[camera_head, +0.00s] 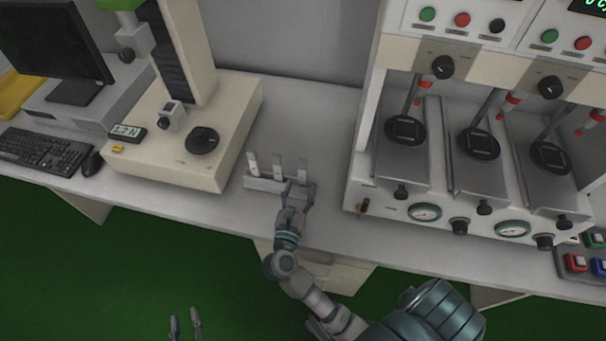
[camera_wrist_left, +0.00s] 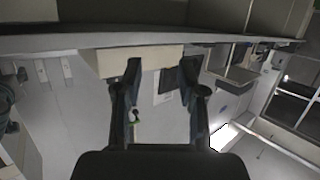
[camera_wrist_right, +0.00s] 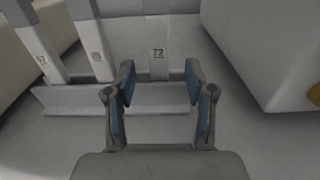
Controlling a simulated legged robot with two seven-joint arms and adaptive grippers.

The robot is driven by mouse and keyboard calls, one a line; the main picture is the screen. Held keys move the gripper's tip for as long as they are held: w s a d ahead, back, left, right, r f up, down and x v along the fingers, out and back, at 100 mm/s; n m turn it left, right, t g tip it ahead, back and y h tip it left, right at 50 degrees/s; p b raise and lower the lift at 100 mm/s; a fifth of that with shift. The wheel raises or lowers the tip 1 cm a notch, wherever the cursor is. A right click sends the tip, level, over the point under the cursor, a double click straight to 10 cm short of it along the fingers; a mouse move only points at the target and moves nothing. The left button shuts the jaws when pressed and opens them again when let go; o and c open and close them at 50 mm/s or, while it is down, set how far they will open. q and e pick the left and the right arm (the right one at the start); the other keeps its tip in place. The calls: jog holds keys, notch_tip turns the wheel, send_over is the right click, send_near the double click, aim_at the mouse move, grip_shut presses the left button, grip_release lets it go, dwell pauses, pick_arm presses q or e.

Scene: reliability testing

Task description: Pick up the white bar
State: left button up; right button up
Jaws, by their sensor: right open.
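Three white upright bars stand in a pale holder (camera_head: 262,184) on the bench: a left bar (camera_head: 252,162), a middle bar (camera_head: 277,165) and a right bar (camera_head: 302,171). My right gripper (camera_head: 299,184) is open at the holder, in front of the right bar. In the right wrist view, this bar, labelled 72 (camera_wrist_right: 159,62), appears between the open fingertips, with no contact visible. The other two bars (camera_wrist_right: 95,45) stand to the left there. My left gripper (camera_head: 186,320) is open and empty, low in front of the bench; its fingers (camera_wrist_left: 162,75) show apart in the left wrist view.
A cream testing machine (camera_head: 225,110) stands left of the holder. A large machine with several metal bays (camera_head: 400,160) stands to the right. A keyboard (camera_head: 45,148) and monitor are at the far left. Bare bench (camera_head: 325,130) lies behind and right of the holder.

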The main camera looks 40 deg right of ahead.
aim_at(301, 180)
jog(key=w+d, duration=0.2)
jog(key=shift+w, duration=0.4)
jog(key=shift+w+d, duration=0.1)
jog(key=shift+d, duration=0.25)
jog(key=shift+d+f, duration=0.15)
jog(key=shift+d, duration=0.45)
jog(key=shift+c, duration=1.2)
jog(key=c, duration=0.4)
jog(key=shift+a, duration=0.3)
grip_shut()
jog(key=shift+a, duration=0.25)
pick_arm(q)
jog(key=shift+w+r+t, duration=0.35)
jog(key=shift+r+t, duration=0.15)
pick_arm(e)
jog(key=shift+d, duration=0.1)
